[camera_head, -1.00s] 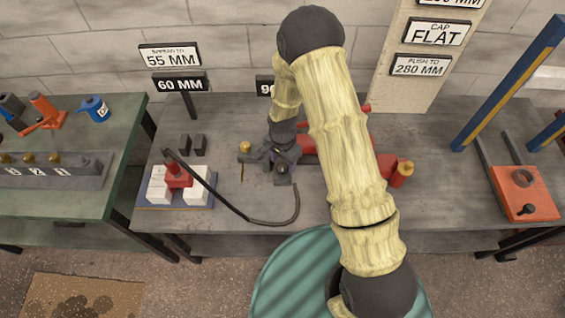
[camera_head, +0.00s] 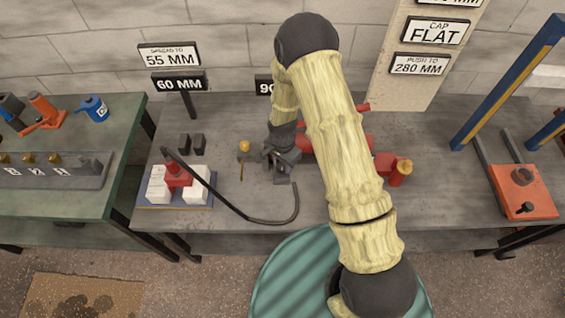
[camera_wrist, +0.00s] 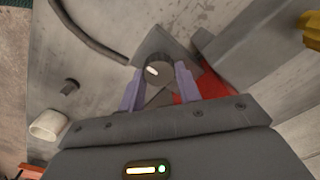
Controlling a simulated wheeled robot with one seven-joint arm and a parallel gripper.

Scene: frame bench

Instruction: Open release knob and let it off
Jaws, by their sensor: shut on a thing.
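The release knob (camera_wrist: 157,77) is a dark round knob with a white mark. It shows in the wrist view in front of a grey angular plate (camera_wrist: 154,43). The two purple fingers of my gripper (camera_wrist: 159,72) are closed around its sides. In the head view my gripper (camera_head: 280,157) is low over the middle bench, beside a red tool body (camera_head: 305,145) partly covered by my arm. The knob cannot be made out clearly there.
A brass-topped part (camera_head: 244,147) stands left of my gripper. A red plate (camera_head: 524,195) lies at the right. The bench front is mostly clear.

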